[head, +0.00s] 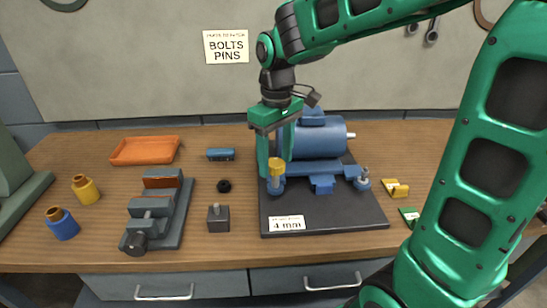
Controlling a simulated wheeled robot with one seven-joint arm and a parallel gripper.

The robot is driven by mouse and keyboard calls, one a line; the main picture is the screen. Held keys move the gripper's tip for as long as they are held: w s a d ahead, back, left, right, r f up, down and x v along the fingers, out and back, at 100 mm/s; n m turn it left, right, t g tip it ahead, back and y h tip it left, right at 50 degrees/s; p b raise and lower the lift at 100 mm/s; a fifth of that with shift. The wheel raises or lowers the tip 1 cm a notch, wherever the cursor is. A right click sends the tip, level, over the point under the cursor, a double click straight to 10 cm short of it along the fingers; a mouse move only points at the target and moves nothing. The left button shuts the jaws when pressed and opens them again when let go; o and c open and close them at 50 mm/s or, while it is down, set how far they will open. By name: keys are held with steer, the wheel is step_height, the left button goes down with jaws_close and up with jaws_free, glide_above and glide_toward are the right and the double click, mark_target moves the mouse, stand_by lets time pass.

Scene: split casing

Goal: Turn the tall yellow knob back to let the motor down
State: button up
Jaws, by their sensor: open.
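The tall yellow knob (277,170) stands upright on a blue post at the front left of the blue motor (320,137). The motor lies on its side on a dark base plate (325,212), its shaft pointing right. My green gripper (275,160) points down over the knob. Its jaws are open, with one finger left of the knob and the other behind it to the right. I cannot tell whether a finger touches the knob. The gripper hides the motor's left end. The gap under the motor is too small to judge.
A grey vise (160,212), an orange tray (146,150), a dark block (218,218) and a black ring (224,186) are to the left. A silver-topped post (364,180) stands right of the motor. Small yellow (395,188) and green parts lie near my arm.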

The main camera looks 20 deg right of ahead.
mark_target(276, 161)
step_height(276, 161, up, 11)
steer(key=shift+f, duration=0.15)
stand_by(0.4)
steer(key=shift+d, duration=0.1)
stand_by(0.5)
steer(key=s+d+f+m, duration=0.5)
steer(key=s+d+f, duration=0.2)
steer(key=s+d, duration=0.2)
steer(key=s+d+f+m, duration=0.6)
steer(key=s+d, duration=0.2)
steer(key=s, duration=0.5)
steer(key=shift+s+d+f, duration=0.25)
steer(key=shift+d+f, duration=0.1)
steer(key=shift+f, duration=0.05)
